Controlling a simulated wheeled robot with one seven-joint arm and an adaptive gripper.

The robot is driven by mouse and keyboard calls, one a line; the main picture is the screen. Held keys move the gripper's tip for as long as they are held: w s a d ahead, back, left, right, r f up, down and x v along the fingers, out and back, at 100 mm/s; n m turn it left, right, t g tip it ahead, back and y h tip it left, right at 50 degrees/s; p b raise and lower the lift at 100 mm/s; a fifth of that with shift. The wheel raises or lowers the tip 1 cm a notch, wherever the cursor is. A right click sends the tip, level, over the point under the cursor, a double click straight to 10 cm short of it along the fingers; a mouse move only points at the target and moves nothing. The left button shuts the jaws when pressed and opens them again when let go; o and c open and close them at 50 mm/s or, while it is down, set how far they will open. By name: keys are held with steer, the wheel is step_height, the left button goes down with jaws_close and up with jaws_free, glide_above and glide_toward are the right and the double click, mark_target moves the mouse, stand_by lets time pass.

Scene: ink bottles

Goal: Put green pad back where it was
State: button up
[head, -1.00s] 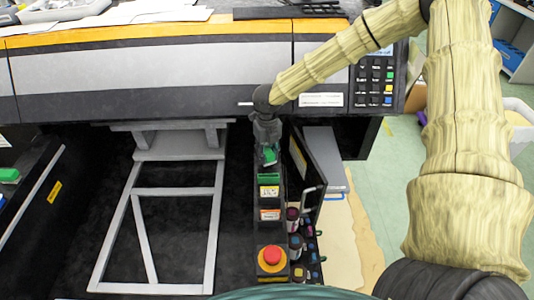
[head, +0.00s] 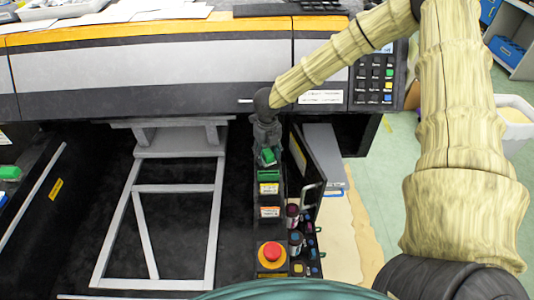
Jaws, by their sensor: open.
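A small green pad (head: 268,156) sits at the far end of the narrow black panel, just below my gripper (head: 267,146). My gripper points down there, dark and small in the picture. Its fingers are at or around the green pad, open; whether they touch it I cannot tell. A second green piece (head: 268,175) lies on the panel just nearer than the pad. The fingers partly hide the pad's far side.
A red button (head: 272,254) stands at the panel's near end. Ink bottles (head: 294,240) stand right of it, beside an open dark door (head: 306,168). The large printer (head: 170,75) rises behind. A grey metal frame (head: 219,215) lies left. Another green item (head: 10,173) is far left.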

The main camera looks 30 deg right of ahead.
mark_target(268, 152)
step_height(268, 152, up, 12)
steer(key=b, duration=0.3)
steer(key=shift+r, duration=0.15)
stand_by(0.4)
